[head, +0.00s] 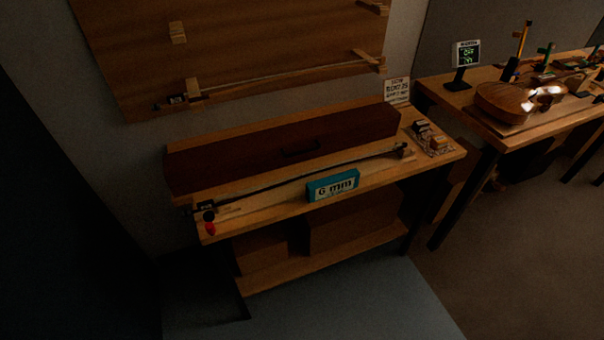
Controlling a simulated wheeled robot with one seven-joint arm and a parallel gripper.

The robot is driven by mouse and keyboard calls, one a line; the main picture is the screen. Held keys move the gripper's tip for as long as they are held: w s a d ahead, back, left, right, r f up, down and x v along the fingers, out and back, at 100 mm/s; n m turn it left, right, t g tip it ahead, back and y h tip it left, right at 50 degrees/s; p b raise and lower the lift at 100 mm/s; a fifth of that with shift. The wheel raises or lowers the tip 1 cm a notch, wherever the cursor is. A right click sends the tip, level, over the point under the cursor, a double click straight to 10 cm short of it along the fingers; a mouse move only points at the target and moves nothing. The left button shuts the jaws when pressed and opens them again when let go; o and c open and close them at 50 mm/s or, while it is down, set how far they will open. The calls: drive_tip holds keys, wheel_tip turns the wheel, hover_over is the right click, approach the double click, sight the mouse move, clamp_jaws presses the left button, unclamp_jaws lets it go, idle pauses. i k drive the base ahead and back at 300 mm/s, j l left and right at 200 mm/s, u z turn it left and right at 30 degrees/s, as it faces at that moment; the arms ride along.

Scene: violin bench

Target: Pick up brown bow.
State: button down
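Two bows are in view. One bow (280,184) with a dark stick lies along the front of the narrow bench (285,213), its frog end at the left and its tip by a small wooden block at the right. Another bow (177,99), with a thinner, paler brownish stick, rests on wooden pegs on the wall board (265,35). The light is dim, so I cannot tell by colour which one is the brown bow. My gripper is not in view.
A long dark red-brown case (230,160) lies behind the bench bow. A violin (503,101) lies on another table. Floor in front is clear.

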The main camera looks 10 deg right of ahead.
sight(209, 204)
drive_tip(key=i+j, duration=0.1)
drive_tip(key=i, duration=0.35)
drive_tip(key=i+j, duration=0.1)
drive_tip(key=i, duration=0.4)
drive_tip(key=i+u, duration=0.15)
drive_tip(key=u, duration=1.4)
